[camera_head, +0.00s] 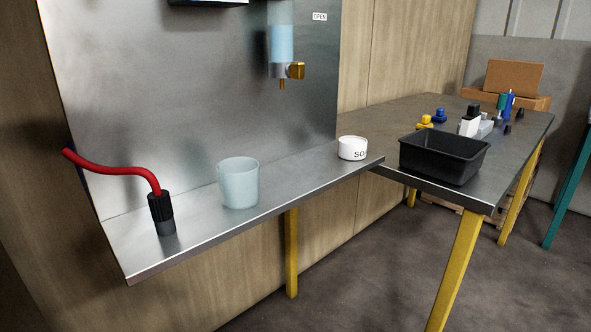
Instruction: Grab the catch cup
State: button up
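A translucent pale-blue cup (238,184), which looks like the catch cup, stands upright on the metal shelf (300,178) in the head view. It is left of the middle of the picture, and its inside looks empty. My gripper is not in view.
A red hose (110,170) with a black end piece (160,208) stands left of the cup. A white round container (352,149) stands to its right. Above hangs a dispenser (281,48) with a brass valve (290,71). A black bin (440,160) sits on the right-hand table.

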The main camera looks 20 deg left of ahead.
aim_at(238, 179)
jog(key=u, duration=1.7)
